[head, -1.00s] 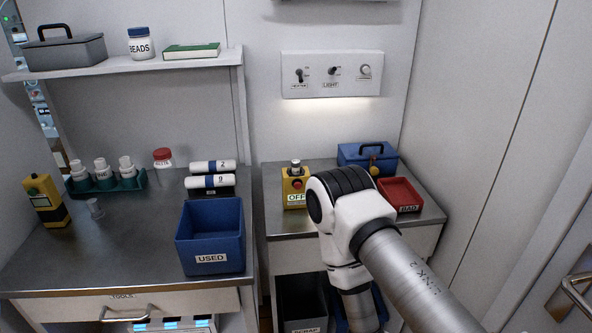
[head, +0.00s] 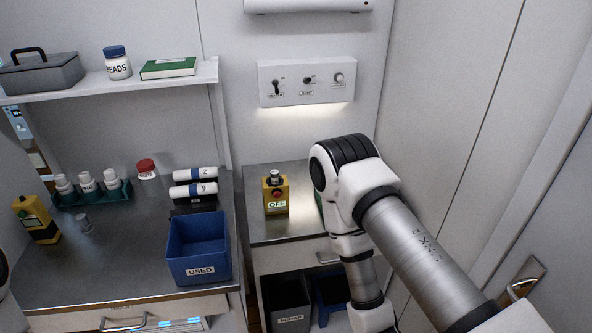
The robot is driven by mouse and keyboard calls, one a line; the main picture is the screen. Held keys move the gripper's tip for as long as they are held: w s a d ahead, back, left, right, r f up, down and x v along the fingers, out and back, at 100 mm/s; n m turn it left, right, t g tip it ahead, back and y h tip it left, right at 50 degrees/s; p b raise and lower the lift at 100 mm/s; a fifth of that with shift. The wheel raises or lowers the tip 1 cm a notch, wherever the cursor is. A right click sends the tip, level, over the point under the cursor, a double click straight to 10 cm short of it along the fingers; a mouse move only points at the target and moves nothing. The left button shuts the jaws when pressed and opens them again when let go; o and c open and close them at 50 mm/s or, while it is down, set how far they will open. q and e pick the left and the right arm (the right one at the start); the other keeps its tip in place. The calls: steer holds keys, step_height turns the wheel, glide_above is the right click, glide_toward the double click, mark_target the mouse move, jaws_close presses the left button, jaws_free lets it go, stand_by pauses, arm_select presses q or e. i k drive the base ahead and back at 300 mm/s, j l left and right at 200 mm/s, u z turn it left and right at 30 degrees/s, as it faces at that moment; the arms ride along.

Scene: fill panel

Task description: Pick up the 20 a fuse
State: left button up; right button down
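No thing marked as a 20 A fuse can be read in this view. Two white cylinders with blue bands, one marked 2 (head: 195,174) and one marked 9 (head: 193,190), lie on a black holder at the back of the left bench. Several white-capped pieces stand in a dark green rack (head: 95,199) on the same bench; their labels are too small to read. My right arm reaches over the right-hand counter and bends down, with its gripper below the picture's bottom edge. My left gripper is not in view.
A blue USED bin (head: 199,271) stands at the left bench's front right. A yellow OFF box (head: 275,195) stands on the right counter, left of my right arm. A SCRAP bin (head: 287,299) sits below. A yellow-black device (head: 37,220) stands at left.

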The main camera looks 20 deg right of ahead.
mark_target(275, 173)
steer(key=i+l+z, duration=0.2)
steer(key=z, duration=0.25)
steer(key=i+l+z, duration=0.25)
steer(key=z, duration=0.25)
